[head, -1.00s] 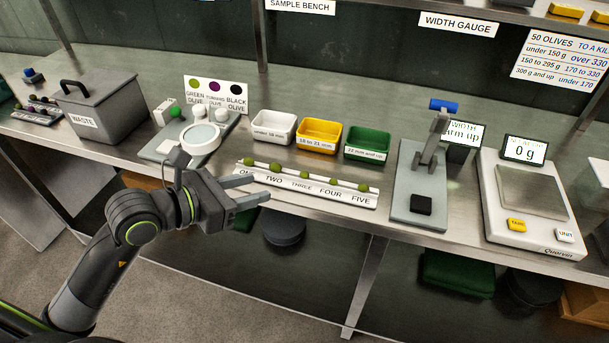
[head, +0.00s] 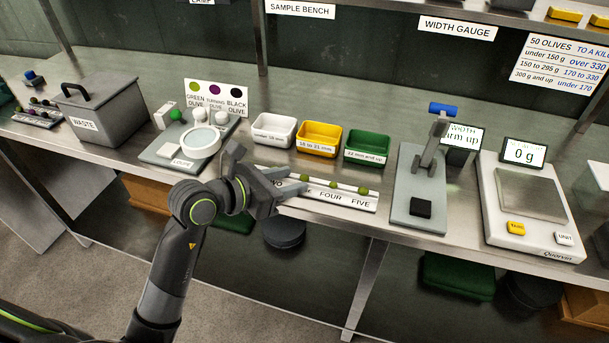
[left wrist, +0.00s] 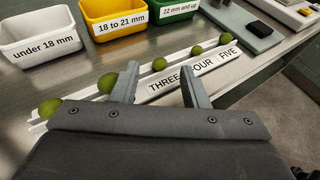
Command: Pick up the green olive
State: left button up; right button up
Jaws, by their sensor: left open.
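Several green olives sit in a row on a white numbered rack. In the head view three show, at the middle (head: 305,182), position four (head: 333,187) and position five (head: 362,190); my left gripper hides the others. The left wrist view shows the whole row, including the olive at one (left wrist: 50,108) and the olive at two (left wrist: 107,83). My left gripper (head: 294,182) is open and empty over the rack's left part. In the left wrist view the middle olive (left wrist: 159,64) appears between its fingertips (left wrist: 160,72), apart from both. My right gripper is out of view.
Behind the rack stand a white bin (head: 274,129), a yellow bin (head: 319,138) and a green bin (head: 367,146). A width gauge (head: 418,205) and a scale (head: 530,205) are to the right. A magnifier stand (head: 190,148) and waste box (head: 100,110) are to the left.

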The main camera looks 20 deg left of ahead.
aim_at(305, 178)
pick_arm(q)
jog(key=shift+x, duration=1.1)
jog(key=c, duration=0.7)
jog(key=shift+c, duration=0.2)
